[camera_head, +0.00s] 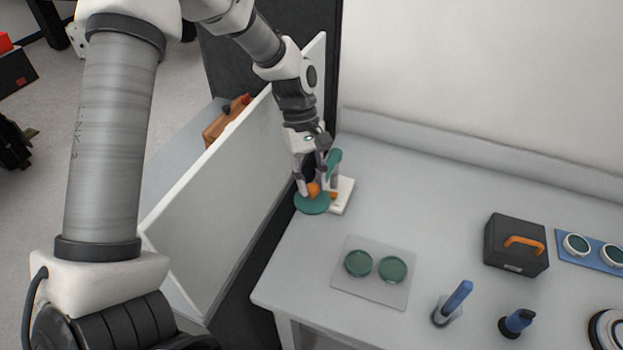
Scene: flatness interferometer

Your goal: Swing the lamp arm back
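The lamp stands at the back left corner of the worktable. It has a white base plate (343,197), a teal upright part (334,158) and a round teal disc (312,204) in front. An orange knob (313,189) shows just above the disc. My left gripper (314,187) points down over the lamp, its fingers on either side of the orange knob. I cannot tell whether they press on it. The gripper hides much of the lamp arm. My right gripper is out of view.
A grey plate (376,297) with two green discs lies in front of the lamp. A black case (515,245) with an orange handle, a blue tray (592,262) and two blue-topped items stand to the right. A white upright panel (215,190) borders the table's left side.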

